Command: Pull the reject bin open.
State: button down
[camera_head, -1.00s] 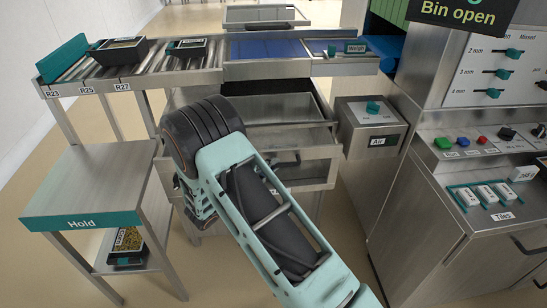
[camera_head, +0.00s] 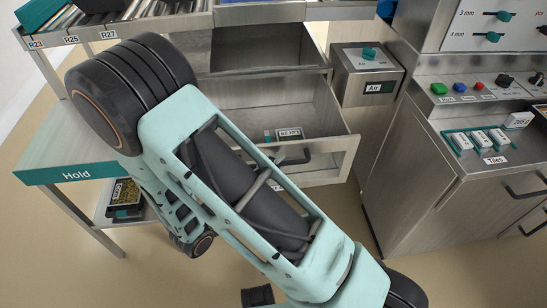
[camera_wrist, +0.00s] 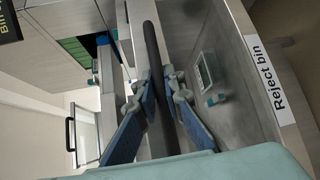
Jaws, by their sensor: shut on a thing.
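The reject bin is a steel drawer that stands pulled out, its front panel (camera_head: 335,165) well out from the cabinet. In the wrist view its front edge carries a "Reject bin" label (camera_wrist: 278,80). A labelled tray (camera_head: 290,133) lies inside; it also shows in the wrist view (camera_wrist: 204,70). The dark bar handle (camera_wrist: 152,40) runs between the fingers of my gripper (camera_wrist: 156,80), which is shut on it. In the head view my arm hides the gripper and the left part of the bin; the handle's right end shows.
The Hold table (camera_head: 75,165) stands at left, with a filled tray (camera_head: 125,198) on its lower shelf. The Air box (camera_head: 368,72) stands right of the bin, and the control cabinet (camera_head: 425,170) is further right. Bare floor shows in front of the bin.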

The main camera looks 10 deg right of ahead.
jog(key=shift+s, duration=0.25)
jog(key=c, duration=2)
grip_release()
jog(key=v, duration=1.2)
